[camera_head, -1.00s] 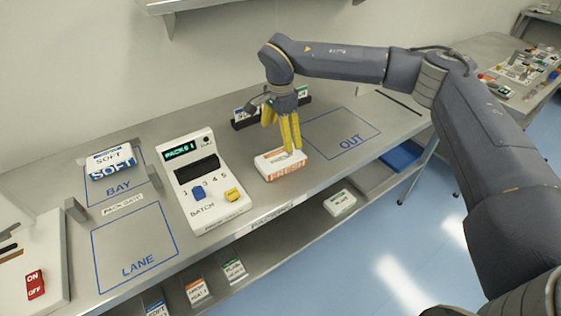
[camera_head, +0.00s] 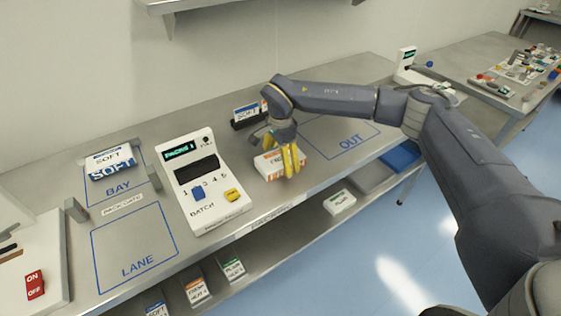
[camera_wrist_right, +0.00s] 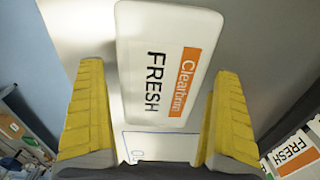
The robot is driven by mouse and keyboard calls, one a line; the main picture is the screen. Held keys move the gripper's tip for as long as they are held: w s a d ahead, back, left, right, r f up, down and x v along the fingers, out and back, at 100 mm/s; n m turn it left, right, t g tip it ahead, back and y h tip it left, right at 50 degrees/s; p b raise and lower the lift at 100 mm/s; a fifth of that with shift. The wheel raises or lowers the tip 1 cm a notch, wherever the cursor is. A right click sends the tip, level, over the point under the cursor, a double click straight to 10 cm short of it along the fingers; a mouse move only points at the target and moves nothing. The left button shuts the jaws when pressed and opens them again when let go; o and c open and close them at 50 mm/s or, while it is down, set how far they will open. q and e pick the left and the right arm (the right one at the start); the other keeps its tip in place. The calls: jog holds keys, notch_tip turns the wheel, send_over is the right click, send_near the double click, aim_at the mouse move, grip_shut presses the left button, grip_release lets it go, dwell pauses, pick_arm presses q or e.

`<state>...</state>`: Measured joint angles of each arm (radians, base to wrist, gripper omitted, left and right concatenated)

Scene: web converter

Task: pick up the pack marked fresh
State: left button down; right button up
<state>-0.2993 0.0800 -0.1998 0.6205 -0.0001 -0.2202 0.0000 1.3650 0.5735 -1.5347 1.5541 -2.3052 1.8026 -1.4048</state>
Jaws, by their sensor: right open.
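The white pack marked FRESH (camera_head: 268,162), with an orange label, lies on the bench right of the batch machine. In the right wrist view the pack (camera_wrist_right: 160,30) lies face up, its lower part between the two finger lines. My right gripper (camera_head: 292,168) is open, its yellow fingers pointing down at the pack's right part and hiding some of it. In the right wrist view gaps show between the fingers (camera_wrist_right: 160,75) and the pack's sides; I cannot tell the height of the fingertips. My left gripper is not in view.
A batch machine (camera_head: 203,180) stands left of the pack. Another FRESH pack (camera_wrist_right: 296,152) shows at the right wrist view's lower right. LANE (camera_head: 135,243) and OUT (camera_head: 345,138) look clear.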

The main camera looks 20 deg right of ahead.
jog(key=shift+f, duration=0.2)
jog(key=c, duration=1.3)
jog(key=shift+c, duration=0.5)
jog(key=shift+r, duration=0.15)
